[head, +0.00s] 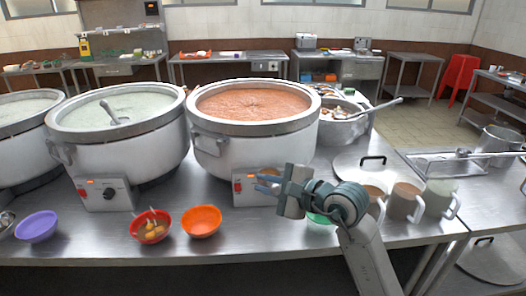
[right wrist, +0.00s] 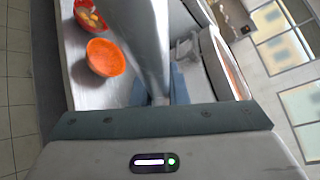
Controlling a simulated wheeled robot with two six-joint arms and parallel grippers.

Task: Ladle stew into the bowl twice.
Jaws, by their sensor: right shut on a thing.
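A large white pot (head: 202,148) with orange-brown stew (head: 253,102) stands at the middle of the counter. My right gripper (head: 266,183) is in front of this pot, pointing left, and is shut. In the right wrist view a smooth grey thing (right wrist: 145,40) runs from the fingers to the top edge; what it is cannot be told. An empty orange bowl (head: 201,222) stands in front of the pots, and also shows in the right wrist view (right wrist: 105,58). A green bowl (head: 318,218) is partly hidden under my right wrist. My left gripper is out of view.
A red bowl (head: 151,228) holds food; a purple bowl (head: 37,227) is empty. A pale congee pot (head: 125,150) has a ladle (head: 115,112) in it. Another ladle (head: 375,108) rests in the pot behind (head: 345,132). Several mugs (head: 405,201) and a lid (head: 362,165) stand right.

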